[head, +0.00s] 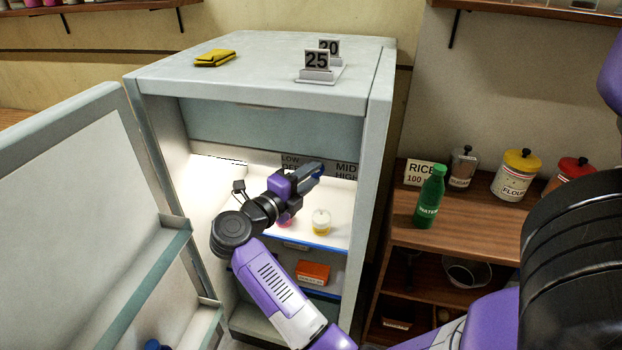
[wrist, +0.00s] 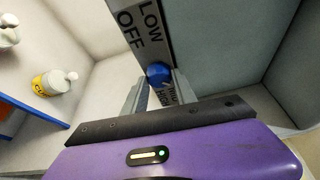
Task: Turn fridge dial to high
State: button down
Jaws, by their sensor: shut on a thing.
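The blue fridge dial (wrist: 158,73) sits on a grey label strip (wrist: 143,25) on the fridge's inner back wall. In the wrist view the strip reads LOW and OFF above the dial, and the lettering below it is partly hidden between my fingers. In the head view the strip (head: 347,170) shows MID and HIGH to the right of my gripper. My gripper (head: 314,176) reaches into the open fridge (head: 240,100). In the wrist view its fingers (wrist: 155,90) are shut on the dial, one on each side. I cannot tell where the dial points.
The fridge door (head: 90,190) stands open at left. A yellow-labelled jar (head: 321,222) stands on the shelf below my gripper, with a pink item beside it. An orange box (head: 313,273) lies lower. A wooden shelf with a green bottle (head: 430,197) stands at right.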

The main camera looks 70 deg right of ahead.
jog(key=m+t+y+b, duration=0.1)
jog(key=m, duration=0.3)
jog(key=shift+y, duration=0.3)
jog(key=shift+s+r, duration=0.1)
dwell(0.5)
jog(key=c, duration=1)
grip_release()
jog(key=shift+b+v, duration=0.85)
jog(key=shift+v, duration=3)
